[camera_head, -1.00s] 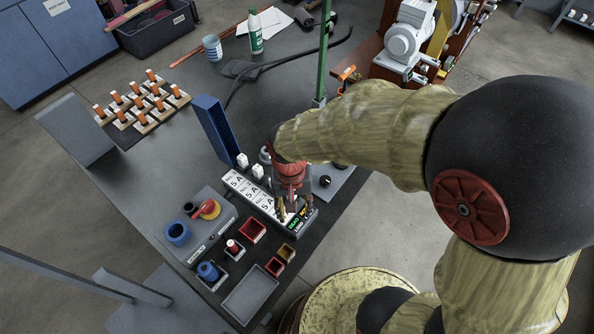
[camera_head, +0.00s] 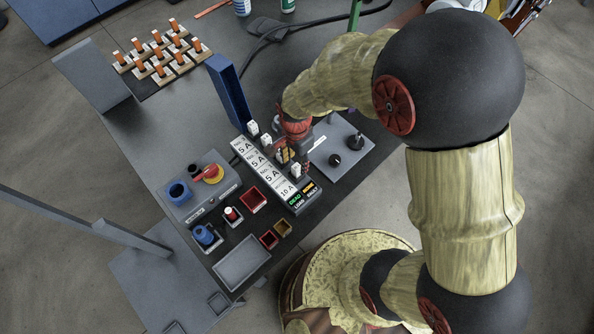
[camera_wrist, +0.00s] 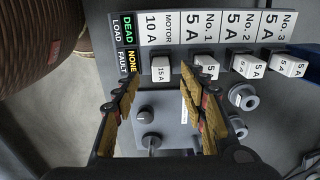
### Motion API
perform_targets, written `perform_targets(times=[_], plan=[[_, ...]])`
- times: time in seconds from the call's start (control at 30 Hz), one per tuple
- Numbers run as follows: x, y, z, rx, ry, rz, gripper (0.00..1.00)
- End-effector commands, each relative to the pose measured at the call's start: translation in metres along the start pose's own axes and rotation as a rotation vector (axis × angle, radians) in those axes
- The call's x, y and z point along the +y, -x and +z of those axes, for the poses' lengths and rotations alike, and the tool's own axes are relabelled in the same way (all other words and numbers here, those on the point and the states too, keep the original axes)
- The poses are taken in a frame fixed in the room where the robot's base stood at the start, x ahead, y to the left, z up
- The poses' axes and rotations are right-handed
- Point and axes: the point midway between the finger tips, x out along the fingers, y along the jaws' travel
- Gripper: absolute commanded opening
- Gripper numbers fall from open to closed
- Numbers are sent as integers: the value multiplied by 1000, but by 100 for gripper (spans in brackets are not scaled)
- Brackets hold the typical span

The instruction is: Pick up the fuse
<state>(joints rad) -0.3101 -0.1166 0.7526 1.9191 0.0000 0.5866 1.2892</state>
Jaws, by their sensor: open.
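A fuse block (camera_head: 272,178) carries a row of white fuses beside labels MOTOR 10 A, No.1, No.2 and No.3 5 A. In the wrist view the fuse at the MOTOR place (camera_wrist: 161,69) reads 15 A; the fuses at No.1 (camera_wrist: 206,66), No.2 (camera_wrist: 247,66) and No.3 (camera_wrist: 287,66) read 5 A. My gripper (camera_wrist: 160,82) is open and empty, its fingertips either side of the 15 A fuse in the picture, with no clear contact. In the head view my gripper (camera_head: 286,156) is over the fuse row and partly hides it. The block's display (camera_wrist: 126,43) reads DEAD and NONE.
A grey panel with black knobs (camera_head: 340,153) lies right of the block. A tall blue bin (camera_head: 229,92) stands behind it. A switch box (camera_head: 200,190), small red bins (camera_head: 253,199) and a grey tray (camera_head: 242,262) are to the left and front. Orange-topped pieces stand farther back.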

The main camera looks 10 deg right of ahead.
Motion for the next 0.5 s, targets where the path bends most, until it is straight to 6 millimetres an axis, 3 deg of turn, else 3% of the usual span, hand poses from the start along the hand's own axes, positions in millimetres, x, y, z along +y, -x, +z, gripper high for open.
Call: perform_targets(times=[0.5], plan=[[-2,-58,-5,0,3,-1,42]])
